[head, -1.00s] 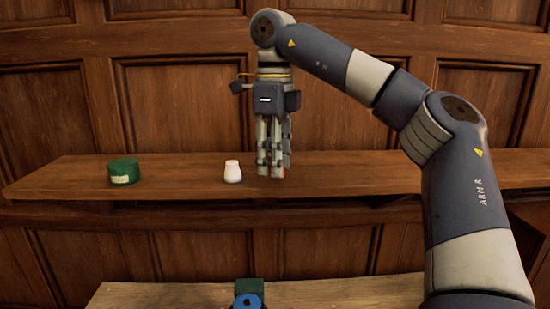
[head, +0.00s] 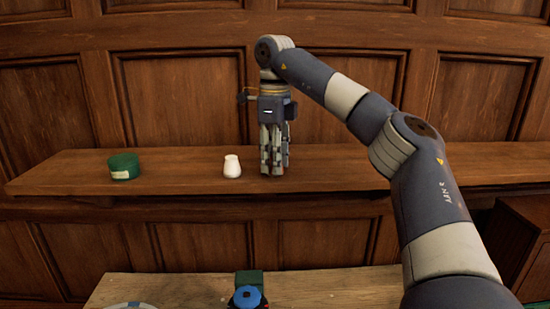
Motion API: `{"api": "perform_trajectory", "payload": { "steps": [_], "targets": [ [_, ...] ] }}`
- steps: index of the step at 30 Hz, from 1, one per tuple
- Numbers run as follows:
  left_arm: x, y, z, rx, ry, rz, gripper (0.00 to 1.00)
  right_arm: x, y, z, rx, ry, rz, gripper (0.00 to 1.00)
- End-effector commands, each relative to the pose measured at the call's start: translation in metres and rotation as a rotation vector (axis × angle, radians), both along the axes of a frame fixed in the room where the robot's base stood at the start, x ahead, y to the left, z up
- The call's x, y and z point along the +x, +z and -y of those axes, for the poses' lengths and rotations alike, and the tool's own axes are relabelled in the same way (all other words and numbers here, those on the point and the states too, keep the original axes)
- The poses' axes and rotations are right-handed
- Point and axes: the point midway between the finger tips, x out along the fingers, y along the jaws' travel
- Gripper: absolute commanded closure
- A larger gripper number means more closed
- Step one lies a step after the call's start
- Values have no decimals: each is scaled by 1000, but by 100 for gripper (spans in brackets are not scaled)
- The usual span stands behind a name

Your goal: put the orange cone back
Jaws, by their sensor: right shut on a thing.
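My right gripper (head: 273,167) points straight down over the wooden shelf (head: 420,169), just right of the small white pot. Its fingers are closed together, with the tips close to the shelf top; I cannot tell whether they touch it. The orange cone does not show clearly now; the fingers hide whatever is between them. My left gripper is out of view.
A white pot (head: 232,167) and a green tin (head: 124,167) stand on the shelf. The shelf right of my gripper is clear. Below, a wooden worktop (head: 340,289) carries a blue round thing (head: 247,297) by a green block (head: 249,278).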

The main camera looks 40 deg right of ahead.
Motion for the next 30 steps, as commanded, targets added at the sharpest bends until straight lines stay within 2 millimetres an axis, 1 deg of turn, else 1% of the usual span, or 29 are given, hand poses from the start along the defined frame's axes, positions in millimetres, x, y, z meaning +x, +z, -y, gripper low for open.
{"api": "perform_trajectory", "payload": {
  "steps": [6,10,11,12,13,23,28,30],
  "targets": [
    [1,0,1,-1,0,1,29,0,0,0,0,0,0,91],
    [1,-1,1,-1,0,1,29,0,-4,0,0,0,0,91],
    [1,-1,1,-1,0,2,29,0,-3,0,0,0,0,63],
    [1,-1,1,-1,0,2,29,0,-3,0,0,0,0,54],
    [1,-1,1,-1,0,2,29,0,-3,0,0,0,0,48],
    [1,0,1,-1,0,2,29,0,-2,0,0,0,0,47],
    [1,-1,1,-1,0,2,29,0,6,-1,0,1,1,47],
    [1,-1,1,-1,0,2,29,1,13,-1,-1,1,2,47]
  ]
}}
